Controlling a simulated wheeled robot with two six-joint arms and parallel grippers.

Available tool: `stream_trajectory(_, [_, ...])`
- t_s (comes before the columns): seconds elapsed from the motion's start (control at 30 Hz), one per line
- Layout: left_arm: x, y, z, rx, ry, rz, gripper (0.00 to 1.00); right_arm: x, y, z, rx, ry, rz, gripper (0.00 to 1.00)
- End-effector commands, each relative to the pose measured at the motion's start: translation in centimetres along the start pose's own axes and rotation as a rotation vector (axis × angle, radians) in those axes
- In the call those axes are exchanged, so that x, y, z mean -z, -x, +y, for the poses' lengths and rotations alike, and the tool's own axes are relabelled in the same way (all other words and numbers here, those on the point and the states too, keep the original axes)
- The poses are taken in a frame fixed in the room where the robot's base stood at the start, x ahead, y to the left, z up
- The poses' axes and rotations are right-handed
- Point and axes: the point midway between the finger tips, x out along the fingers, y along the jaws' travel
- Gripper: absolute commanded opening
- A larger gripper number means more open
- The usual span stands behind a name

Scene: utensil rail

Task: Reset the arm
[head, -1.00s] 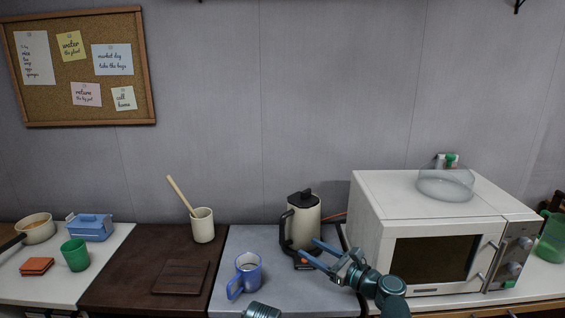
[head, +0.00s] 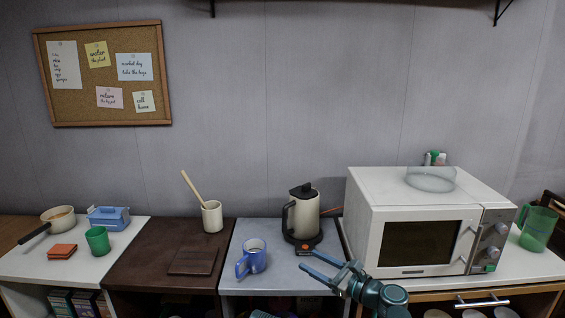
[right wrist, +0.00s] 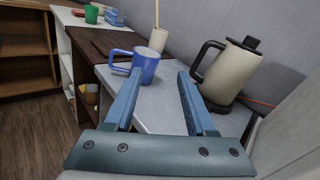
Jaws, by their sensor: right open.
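My right gripper (head: 328,274) is open and empty in the head view, in front of the kettle and over the front of the grey counter section (head: 290,281). In the right wrist view its two blue fingers (right wrist: 157,88) stand apart with nothing between them. A blue mug (head: 251,258) stands upright to the left of the gripper; it also shows beyond the fingers in the right wrist view (right wrist: 147,66). A cream and black kettle (head: 304,215) stands on its base behind the gripper, apart from it. My left gripper is not in view.
A white microwave (head: 373,235) with a glass bowl (head: 431,178) on top stands to the right. A green jug (head: 538,229) is at far right. A utensil crock (head: 212,217), wooden board (head: 193,261), green cup (head: 97,240) and pan (head: 60,219) are to the left.

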Motion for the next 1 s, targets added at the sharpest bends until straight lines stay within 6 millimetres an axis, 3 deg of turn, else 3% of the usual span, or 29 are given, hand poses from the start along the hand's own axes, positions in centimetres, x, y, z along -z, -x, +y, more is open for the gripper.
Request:
stream_trajectory(0.37, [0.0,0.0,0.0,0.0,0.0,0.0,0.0,3.6,-0.2,3.8,-0.156,0.328,0.152,0.56])
stream_trajectory(0.57, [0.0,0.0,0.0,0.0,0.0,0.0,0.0,7.4,0.7,6.9,-0.342,0.64,0.282,0.56])
stream_trajectory(0.67, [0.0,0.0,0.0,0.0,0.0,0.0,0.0,10.1,1.9,8.6,-0.495,0.848,0.36,0.56])
stream_trajectory(0.8, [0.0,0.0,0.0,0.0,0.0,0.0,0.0,14.6,5.4,10.7,-0.812,1.191,0.469,0.56])
stream_trajectory(1.0, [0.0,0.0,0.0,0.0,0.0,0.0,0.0,18.4,10.8,11.1,-1.244,1.512,0.54,0.56])
